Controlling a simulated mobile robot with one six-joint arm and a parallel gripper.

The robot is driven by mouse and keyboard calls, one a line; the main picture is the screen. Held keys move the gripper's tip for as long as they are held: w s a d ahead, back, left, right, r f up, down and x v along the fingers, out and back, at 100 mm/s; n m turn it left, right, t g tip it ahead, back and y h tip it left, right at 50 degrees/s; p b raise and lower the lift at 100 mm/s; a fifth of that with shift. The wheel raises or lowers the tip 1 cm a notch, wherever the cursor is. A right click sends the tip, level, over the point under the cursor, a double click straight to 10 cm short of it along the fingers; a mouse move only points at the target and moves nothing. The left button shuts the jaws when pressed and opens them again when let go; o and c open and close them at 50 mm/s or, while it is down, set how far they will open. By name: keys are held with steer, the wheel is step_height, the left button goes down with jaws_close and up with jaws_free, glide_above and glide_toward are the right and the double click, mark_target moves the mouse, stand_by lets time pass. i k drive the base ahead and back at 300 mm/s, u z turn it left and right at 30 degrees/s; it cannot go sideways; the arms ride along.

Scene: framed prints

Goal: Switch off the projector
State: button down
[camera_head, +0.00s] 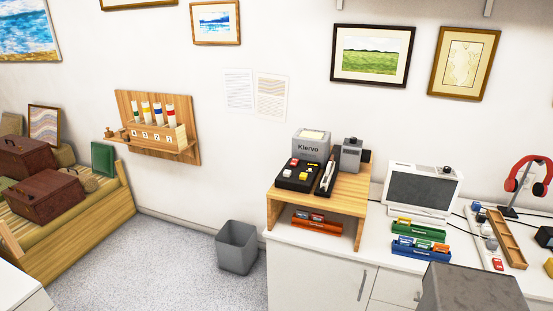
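I cannot tell for certain which thing is the projector. A grey box marked "Klervo" (311,146) stands at the back of a small wooden riser (348,190) on the white counter. A black panel with red, yellow and white blocks or buttons (298,174) lies in front of it. A slim black and white device (328,171) stands beside the panel, and a small grey device (352,153) stands behind it. A white power strip with plugs and a red part (494,253) lies on the counter at the right. My gripper is not in view.
A white, dark-fronted appliance (422,188) stands right of the riser, behind green (418,230) and blue (420,248) racks. A red headset (528,175) hangs on a stand. A grey bin (237,247) is on the floor.

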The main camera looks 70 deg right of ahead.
mark_target(295, 161)
steer(key=u, duration=0.05)
steer(key=k, duration=1.4)
steer(key=z, duration=1)
steer(key=i, duration=1.8)
steer(key=z, duration=0.1)
